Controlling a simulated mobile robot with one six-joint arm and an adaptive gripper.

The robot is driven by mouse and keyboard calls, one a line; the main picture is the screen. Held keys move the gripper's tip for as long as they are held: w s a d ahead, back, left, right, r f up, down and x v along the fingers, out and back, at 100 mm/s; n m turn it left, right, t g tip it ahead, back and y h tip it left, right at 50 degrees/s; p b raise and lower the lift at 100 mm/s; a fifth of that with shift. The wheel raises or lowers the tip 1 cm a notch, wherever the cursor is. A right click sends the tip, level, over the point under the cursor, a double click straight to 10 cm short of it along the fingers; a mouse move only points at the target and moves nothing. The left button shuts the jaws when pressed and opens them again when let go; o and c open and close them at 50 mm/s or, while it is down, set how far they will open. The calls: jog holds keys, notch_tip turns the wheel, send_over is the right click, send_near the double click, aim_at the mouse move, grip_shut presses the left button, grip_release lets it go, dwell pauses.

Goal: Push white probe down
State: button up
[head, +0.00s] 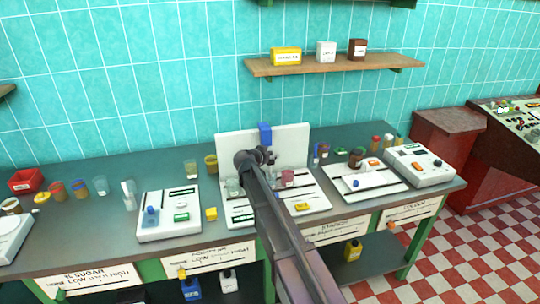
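My arm rises from the bottom of the head view to the middle white station, which has an upright back panel (292,142). My gripper (266,157) is in front of this panel, just below a blue block (265,134). Its fingers are small and dark, and I cannot tell whether they are open or shut, or touching anything. I cannot make out a white probe for certain; it may be hidden behind my arm and gripper. A clear glass (233,187) and a pinkish vessel (287,177) stand on the station's base, on either side of my arm.
The grey-green bench (95,235) carries a white device (168,213) at left and another (366,181) at right. Cups, jars and a red bin (26,181) stand along the bench. A wooden shelf (335,66) with small boxes hangs above.

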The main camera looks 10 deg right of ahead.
jog(key=shift+r, duration=0.15)
notch_tip(320, 180, up, 8)
jog(key=p, duration=0.8)
jog(key=f+p+v, duration=0.1)
jog(key=p+v, duration=0.4)
jog(key=v, duration=0.9)
jog(key=s+d+f+n+g+y+b, duration=0.2)
jog(key=s+d+f+g+b, duration=0.2)
jog(key=s+f, duration=0.5)
jog(key=s+d+f+n+g+y+b, duration=0.2)
jog(key=s+d+f+g+b, duration=0.2)
jog(key=s+d+f, duration=0.5)
jog(key=shift+s+d+f+g+b, duration=0.3)
jog(key=shift+s+f+b, duration=0.05)
jog(key=shift+f+b, duration=0.65)
jog(key=s+f+n+g+y, duration=0.1)
jog(key=s+n+g+y, duration=0.1)
jog(key=s, duration=0.6)
jog(key=shift+s+d+n+y, duration=0.25)
jog(key=shift+n+y, duration=0.35)
jog(key=shift+y, duration=0.3)
